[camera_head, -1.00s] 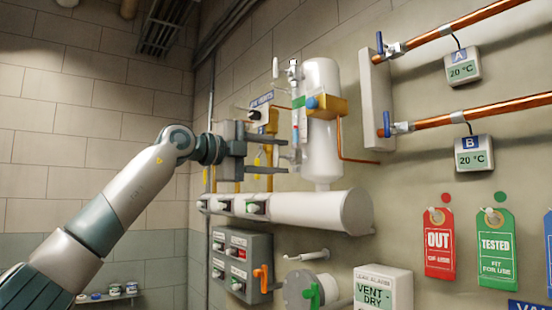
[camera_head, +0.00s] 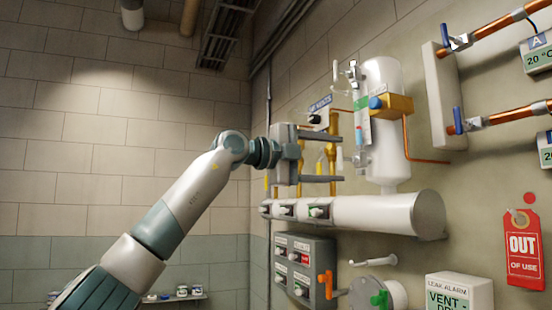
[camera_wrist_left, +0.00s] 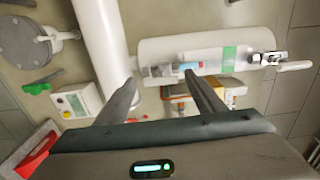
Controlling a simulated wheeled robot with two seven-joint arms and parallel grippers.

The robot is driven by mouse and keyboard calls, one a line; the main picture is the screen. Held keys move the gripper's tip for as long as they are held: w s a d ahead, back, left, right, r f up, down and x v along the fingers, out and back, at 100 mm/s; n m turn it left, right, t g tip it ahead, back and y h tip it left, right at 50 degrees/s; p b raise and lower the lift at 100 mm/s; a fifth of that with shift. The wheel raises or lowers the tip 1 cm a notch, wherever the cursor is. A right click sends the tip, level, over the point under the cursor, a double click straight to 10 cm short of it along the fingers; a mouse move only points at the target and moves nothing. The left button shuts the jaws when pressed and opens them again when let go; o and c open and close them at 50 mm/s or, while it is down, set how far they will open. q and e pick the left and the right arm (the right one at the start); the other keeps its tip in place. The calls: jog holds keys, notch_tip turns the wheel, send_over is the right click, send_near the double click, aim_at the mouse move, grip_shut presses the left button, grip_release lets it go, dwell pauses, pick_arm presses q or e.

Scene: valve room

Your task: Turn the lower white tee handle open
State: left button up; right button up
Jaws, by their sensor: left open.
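The white vessel (camera_head: 385,145) carries an upright sight glass (camera_head: 361,115) with a white tee handle (camera_head: 336,70) at its upper fitting. The lower fitting (camera_head: 362,158) is at the bottom of the glass. Its own handle is too small and covered to make out clearly. My left gripper (camera_head: 341,160) is open, just left of the lower fitting. In the left wrist view, the open fingers (camera_wrist_left: 160,77) reach toward the lower end of the sight glass (camera_wrist_left: 163,70), with no visible grip on anything. The upper handle (camera_wrist_left: 294,66) shows at right there. My right gripper is out of view.
A wide white horizontal cylinder (camera_head: 380,213) lies below the gripper. A grey switch box (camera_head: 304,268) and a leak alarm box (camera_head: 460,291) are lower on the wall. Yellow pipes (camera_head: 332,155) stand behind the fingers. Copper pipes (camera_head: 502,117) run at right.

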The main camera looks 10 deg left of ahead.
pick_arm(q)
jog(key=b+v, duration=0.3)
jog(key=v, duration=1.2)
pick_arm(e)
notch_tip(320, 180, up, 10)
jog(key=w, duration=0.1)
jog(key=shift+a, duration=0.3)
